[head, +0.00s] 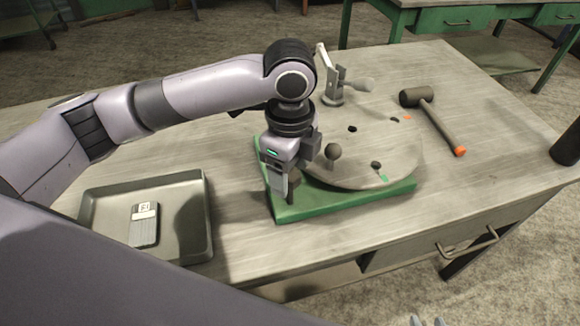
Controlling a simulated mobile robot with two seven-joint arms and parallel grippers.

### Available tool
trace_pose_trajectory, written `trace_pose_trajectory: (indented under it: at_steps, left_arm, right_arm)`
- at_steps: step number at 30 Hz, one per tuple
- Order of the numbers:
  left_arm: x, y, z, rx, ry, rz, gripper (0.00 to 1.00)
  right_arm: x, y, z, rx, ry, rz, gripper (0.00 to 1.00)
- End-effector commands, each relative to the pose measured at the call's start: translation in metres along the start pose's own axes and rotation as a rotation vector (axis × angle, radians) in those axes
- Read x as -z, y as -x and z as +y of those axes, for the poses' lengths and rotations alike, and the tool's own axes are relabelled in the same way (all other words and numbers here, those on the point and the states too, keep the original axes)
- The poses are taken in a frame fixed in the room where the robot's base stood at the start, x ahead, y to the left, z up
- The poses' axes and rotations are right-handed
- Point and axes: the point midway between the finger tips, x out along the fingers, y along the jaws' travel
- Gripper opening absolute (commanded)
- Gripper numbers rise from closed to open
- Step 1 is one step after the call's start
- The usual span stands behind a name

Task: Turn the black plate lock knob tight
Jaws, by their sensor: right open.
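A round grey plate (365,150) with several dark holes lies on a green base (345,206) on the workbench. A dark ball-topped knob (333,152) stands on the plate; I cannot tell if it is the lock knob. My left gripper (284,192) points down at the near left corner of the base, left of the ball knob. A dark shape shows at its fingers, possibly the black lock knob; the fingers hide most of it, and whether they grip it is unclear. My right gripper (429,321) shows only its tips at the bottom edge, open and apart from the bench.
A grey tray (189,239) holding a small dark device with a white label (144,224) lies at left. A mallet (436,120) lies right of the plate. A metal clamp-like fixture (334,92) stands behind it. A dark cylinder (567,146) is at the right edge.

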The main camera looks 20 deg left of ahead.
Motion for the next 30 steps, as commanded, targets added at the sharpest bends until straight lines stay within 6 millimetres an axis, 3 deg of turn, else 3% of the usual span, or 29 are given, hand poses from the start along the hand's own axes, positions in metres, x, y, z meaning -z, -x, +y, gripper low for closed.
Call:
trace_pose_trajectory:
  at_steps: [8, 19, 30]
  left_arm:
    - [0.001, 0.01, 0.0, 0.0, 0.0, 0.001, 0.65]
    - [0.0, 0.065, 0.0, 0.001, 0.001, 0.001, 0.65]
    - [0.0, 0.071, 0.0, -0.001, 0.0, 0.0, 0.65]
  right_arm:
    - [-0.001, -0.001, 0.0, 0.0, 0.0, 0.0, 0.43]
    - [-0.003, -0.002, 0.0, 0.0, 0.0, 0.0, 0.43]
    - [-0.003, -0.002, 0.0, 0.0, 0.0, 0.0, 0.43]
